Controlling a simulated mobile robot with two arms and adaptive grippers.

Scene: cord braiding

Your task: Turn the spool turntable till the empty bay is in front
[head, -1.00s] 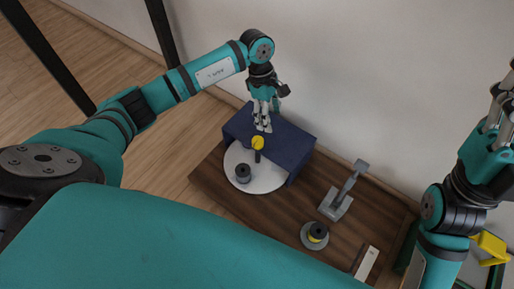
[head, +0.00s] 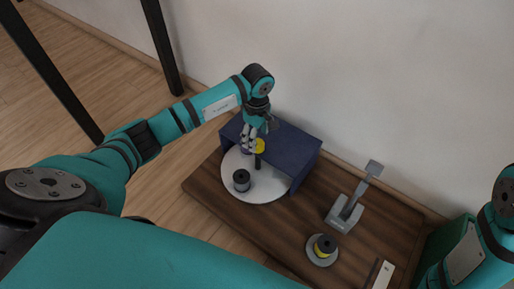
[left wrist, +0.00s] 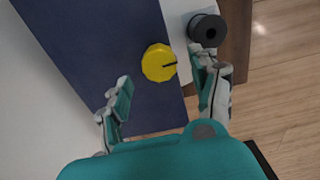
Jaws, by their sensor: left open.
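The white turntable disc (head: 265,192) lies partly under a dark blue cover (head: 292,153). A dark grey spool (head: 241,180) stands on its exposed left part; the exposed part to its right is bare. A yellow knob (head: 259,146) tops a dark post (head: 257,163) near the cover's edge. My left gripper (head: 250,140) is open just above the knob. In the left wrist view the knob (left wrist: 156,63) appears between the open fingers (left wrist: 160,66), with the spool (left wrist: 207,29) beyond the right finger. Contact with the knob cannot be told. The cover hides the disc's rear.
A wall stands close behind. My right arm is at the right edge, its gripper out of frame.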

